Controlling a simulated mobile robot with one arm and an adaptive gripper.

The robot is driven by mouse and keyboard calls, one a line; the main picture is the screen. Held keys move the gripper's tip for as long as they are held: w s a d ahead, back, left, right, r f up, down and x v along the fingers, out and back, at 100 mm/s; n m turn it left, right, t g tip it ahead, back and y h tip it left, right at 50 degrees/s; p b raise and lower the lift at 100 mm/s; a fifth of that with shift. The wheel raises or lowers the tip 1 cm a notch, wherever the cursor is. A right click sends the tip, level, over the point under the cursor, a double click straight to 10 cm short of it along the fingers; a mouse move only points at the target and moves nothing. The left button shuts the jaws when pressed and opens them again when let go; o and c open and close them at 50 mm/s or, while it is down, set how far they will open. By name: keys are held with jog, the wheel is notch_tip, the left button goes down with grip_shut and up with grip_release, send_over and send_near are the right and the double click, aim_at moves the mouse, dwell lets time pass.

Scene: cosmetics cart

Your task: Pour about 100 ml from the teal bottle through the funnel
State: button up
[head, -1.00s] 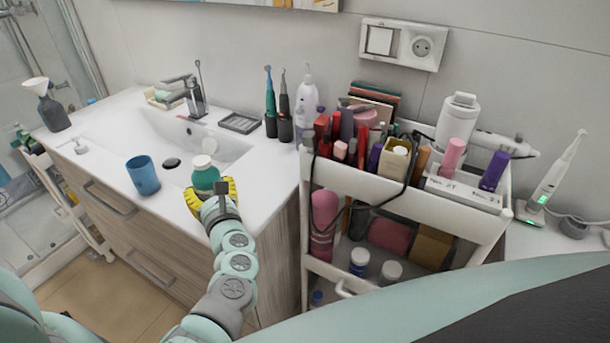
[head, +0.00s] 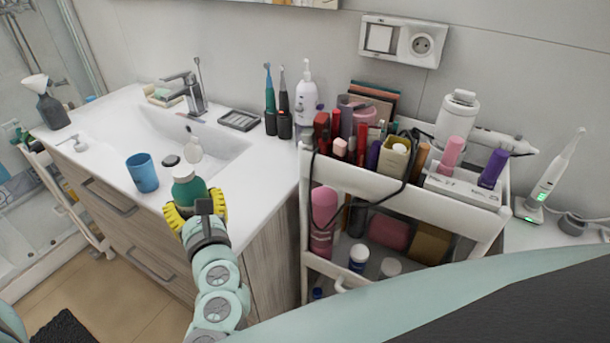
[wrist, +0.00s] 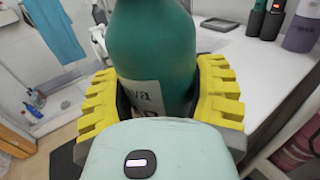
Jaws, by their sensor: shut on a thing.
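The teal bottle (head: 187,187) has a pale cap and stands roughly upright between the yellow fingers of my gripper (head: 194,212), near the front edge of the washbasin counter. In the wrist view the bottle (wrist: 152,55) fills the space between the fingers, and my gripper (wrist: 160,100) is shut on it. Part of its label shows; its base is hidden. The white funnel (head: 35,84) sits in the mouth of a dark grey bottle (head: 52,111) at the counter's far left end, well away from my gripper.
A blue cup (head: 142,173) stands on the counter left of the teal bottle. A crowded cosmetics cart (head: 400,195) stands right of the counter.

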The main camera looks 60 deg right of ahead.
aim_at(185, 216)
jog(key=s+a, duration=0.1)
jog(key=a, duration=0.1)
jog(key=s+a+b, duration=0.1)
jog(key=s+a, duration=0.1)
jog(key=shift+s+a+r, duration=0.15)
jog(key=shift+s+r, duration=0.05)
jog(key=shift+s, duration=0.1)
jog(key=shift+s+a+r, duration=0.15)
jog(key=shift+s+a, duration=0.15)
jog(key=shift+a, duration=0.3)
jog(key=shift+r, duration=0.1)
